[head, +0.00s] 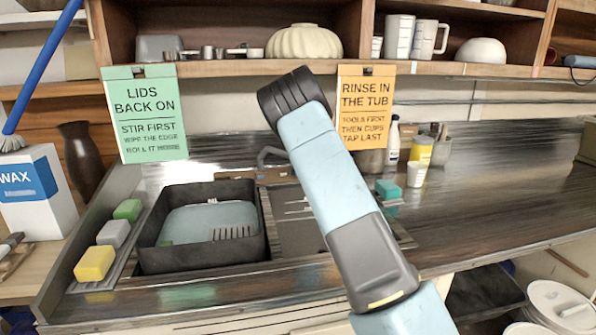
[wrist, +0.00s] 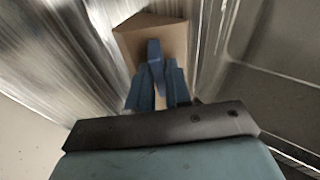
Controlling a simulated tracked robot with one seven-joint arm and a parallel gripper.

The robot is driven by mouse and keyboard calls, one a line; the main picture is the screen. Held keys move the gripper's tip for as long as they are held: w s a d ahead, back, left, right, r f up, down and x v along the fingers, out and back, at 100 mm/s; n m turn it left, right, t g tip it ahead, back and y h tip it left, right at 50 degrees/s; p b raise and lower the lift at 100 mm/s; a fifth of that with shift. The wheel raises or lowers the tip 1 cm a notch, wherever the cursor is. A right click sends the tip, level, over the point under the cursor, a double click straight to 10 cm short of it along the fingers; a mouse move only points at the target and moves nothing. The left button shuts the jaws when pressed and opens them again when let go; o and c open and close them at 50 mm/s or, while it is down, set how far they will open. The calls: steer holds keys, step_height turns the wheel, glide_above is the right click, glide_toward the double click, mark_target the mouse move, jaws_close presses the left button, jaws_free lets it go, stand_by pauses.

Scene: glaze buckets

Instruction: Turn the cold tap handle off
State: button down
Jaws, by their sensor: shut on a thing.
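In the wrist view, a blue tap handle (wrist: 154,52) stands out from a tan block (wrist: 177,35). The two blue fingers of my gripper (wrist: 158,82) are closed on it, one on each side. In the head view, my arm covers the gripper and the handle. The grey tap spout (head: 268,153) and part of its tan base (head: 238,175) show behind the sink, left of my arm.
A dark sink basin (head: 150,255) with a grey tub in it lies left of my arm. Several sponges (head: 95,263) line its left side. A teal sponge (head: 388,189), a white cup (head: 416,174) and bottles stand right. A shelf (head: 230,68) with hanging signs runs above.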

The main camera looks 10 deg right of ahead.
steer(key=shift+d+f+m, duration=0.1)
steer(key=shift+m, duration=0.3)
steer(key=c, duration=1.1)
jaws_free()
steer(key=shift+c, duration=0.2)
steer(key=shift+s+r, duration=0.2)
steer(key=shift+r, duration=0.15)
steer(key=s+d, duration=0.2)
steer(key=s, duration=0.4)
steer(key=s+d+r, duration=0.1)
steer(key=s+d, duration=0.2)
steer(key=s, duration=0.3)
steer(key=shift+s+r, duration=0.3)
